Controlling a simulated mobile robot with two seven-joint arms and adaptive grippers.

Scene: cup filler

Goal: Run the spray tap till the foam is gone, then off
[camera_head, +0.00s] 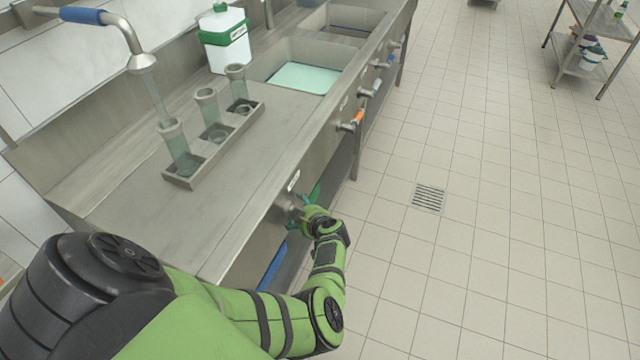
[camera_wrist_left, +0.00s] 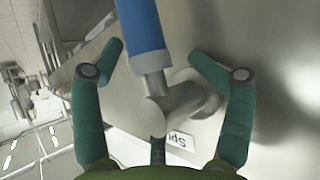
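The spray head (camera_head: 142,63) hangs from a pipe with a blue grip, and a pale stream falls from it into the nearest clear tall cup (camera_head: 181,150). No foam can be made out at this size. The cup stands in a metal tray (camera_head: 190,182). My left gripper (camera_head: 300,208) is at the valve on the counter's front panel. In the left wrist view the gripper (camera_wrist_left: 158,52) is open, its green fingers on either side of the valve's blue-handled lever (camera_wrist_left: 141,32). A label beginning "Sp" (camera_wrist_left: 180,140) shows beside the valve. My right gripper is out of view.
Two more cups (camera_head: 211,112) (camera_head: 238,86) share the tray. A white and green container (camera_head: 224,42) stands behind. A sink with pale green liquid (camera_head: 303,78) lies beyond. An orange-handled valve (camera_head: 354,120) is farther along the panel.

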